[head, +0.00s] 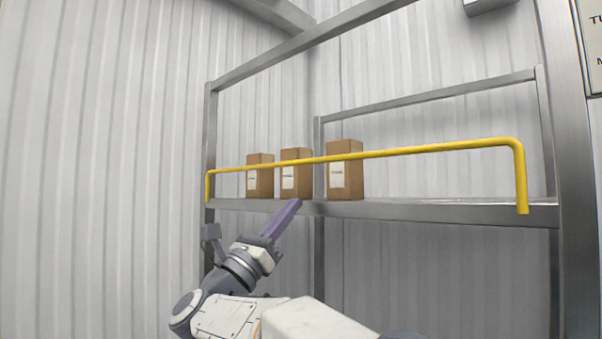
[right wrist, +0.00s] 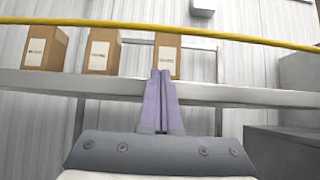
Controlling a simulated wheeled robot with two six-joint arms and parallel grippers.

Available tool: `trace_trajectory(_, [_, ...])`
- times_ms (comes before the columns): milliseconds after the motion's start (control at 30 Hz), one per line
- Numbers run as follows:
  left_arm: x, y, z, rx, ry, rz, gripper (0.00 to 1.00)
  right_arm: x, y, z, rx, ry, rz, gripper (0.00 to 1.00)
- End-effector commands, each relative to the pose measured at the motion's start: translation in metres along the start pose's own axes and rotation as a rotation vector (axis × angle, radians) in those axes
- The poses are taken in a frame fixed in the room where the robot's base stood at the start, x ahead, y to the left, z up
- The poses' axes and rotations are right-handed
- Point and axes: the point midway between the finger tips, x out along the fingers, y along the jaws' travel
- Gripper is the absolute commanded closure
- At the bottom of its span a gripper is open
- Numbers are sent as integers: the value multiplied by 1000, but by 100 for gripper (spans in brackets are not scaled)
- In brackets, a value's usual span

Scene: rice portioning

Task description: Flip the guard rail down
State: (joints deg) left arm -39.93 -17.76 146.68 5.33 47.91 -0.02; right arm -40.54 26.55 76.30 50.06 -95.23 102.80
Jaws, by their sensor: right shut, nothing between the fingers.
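The yellow guard rail (head: 420,150) is raised and runs across the front of the shelf (head: 430,211), in front of the boxes. Its bent ends come down to the shelf edge at both sides. It also crosses the upper part of the right wrist view (right wrist: 220,35). My right gripper (head: 295,204) is shut and empty, with its purple fingers pointing up toward the shelf edge, below the rail. In the right wrist view the fingertips (right wrist: 160,74) show together below the rail, with a gap in the picture between them and it. My left gripper is not in view.
Several brown boxes with white labels stand on the shelf behind the rail, such as the right one (head: 345,172). Metal posts (head: 210,150) frame the shelf. A grey block (right wrist: 285,150) shows at the right of the wrist view.

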Motion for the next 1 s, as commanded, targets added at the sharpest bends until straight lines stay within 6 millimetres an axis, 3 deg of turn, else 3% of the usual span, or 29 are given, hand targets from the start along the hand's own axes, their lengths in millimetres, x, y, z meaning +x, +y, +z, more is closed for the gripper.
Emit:
trace_trajectory(267, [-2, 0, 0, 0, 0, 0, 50, 3, 0, 1, -3, 0, 3, 100])
trace_trajectory(433, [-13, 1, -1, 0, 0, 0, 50, 18, 1, 3, -4, -1, 2, 100])
trace_trajectory(900, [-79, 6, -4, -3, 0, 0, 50, 108, 3, 7, -5, 0, 5, 100])
trace_trajectory(1000, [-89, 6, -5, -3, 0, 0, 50, 89, 4, 24, 0, -1, 11, 100])
